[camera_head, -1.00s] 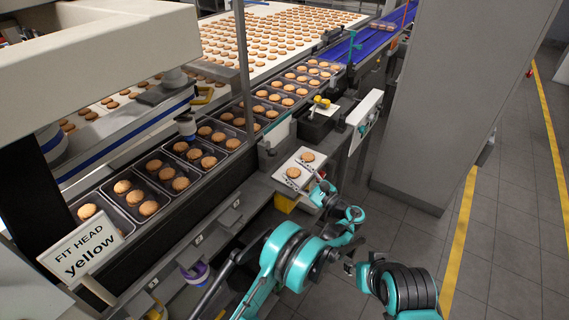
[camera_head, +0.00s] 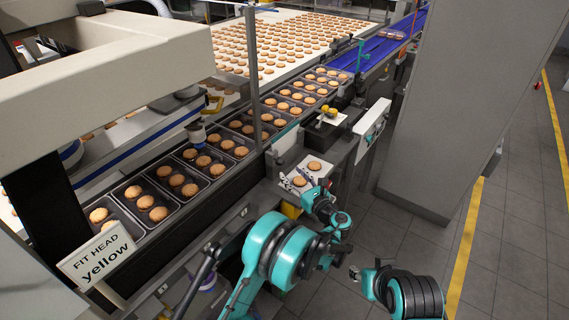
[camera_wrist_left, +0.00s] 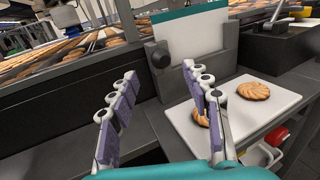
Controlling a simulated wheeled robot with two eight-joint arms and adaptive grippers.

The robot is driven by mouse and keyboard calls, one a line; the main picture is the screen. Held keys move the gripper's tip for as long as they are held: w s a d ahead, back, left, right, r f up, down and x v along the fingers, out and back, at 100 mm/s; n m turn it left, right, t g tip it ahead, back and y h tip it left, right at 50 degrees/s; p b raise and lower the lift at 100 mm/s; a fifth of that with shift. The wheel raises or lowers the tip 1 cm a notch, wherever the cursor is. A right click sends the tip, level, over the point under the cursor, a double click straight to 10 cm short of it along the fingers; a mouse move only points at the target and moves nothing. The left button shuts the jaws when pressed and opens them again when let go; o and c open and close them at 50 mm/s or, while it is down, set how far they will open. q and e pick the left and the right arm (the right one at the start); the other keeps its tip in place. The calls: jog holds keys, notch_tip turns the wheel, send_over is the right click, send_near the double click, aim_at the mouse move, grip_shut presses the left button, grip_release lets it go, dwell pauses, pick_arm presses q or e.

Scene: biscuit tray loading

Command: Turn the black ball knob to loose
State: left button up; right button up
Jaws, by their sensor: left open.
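A dark round knob (camera_wrist_left: 160,58), which looks like the black ball knob, sits on the face of a grey upright block (camera_wrist_left: 196,55) with a teal-topped plate in the left wrist view. My left gripper (camera_wrist_left: 160,76) is open and empty. Its two purple-padded fingers stand on either side of the knob in that picture, nearer the camera; I cannot tell the gap to it. In the head view the left gripper (camera_head: 293,183) is at the left edge of a white board, and the knob is not clearly made out. My right gripper (camera_head: 357,273) is low, away from the line, its jaws too small to judge.
The white board (camera_wrist_left: 280,104) carries two biscuits, one partly behind a finger. Black trays of biscuits (camera_head: 160,206) run along the conveyor. A "FIT HEAD yellow" sign (camera_head: 97,254) stands at the left. A tall grey cabinet (camera_head: 455,110) stands at the right, with open floor beyond.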

aim_at(282, 164)
pick_arm(q)
jog(key=b+x, duration=0.2)
jog(key=x, duration=0.5)
jog(key=shift+w+a+f, duration=0.1)
jog(key=shift+w+a, duration=0.1)
jog(key=shift+w, duration=0.1)
grip_shut()
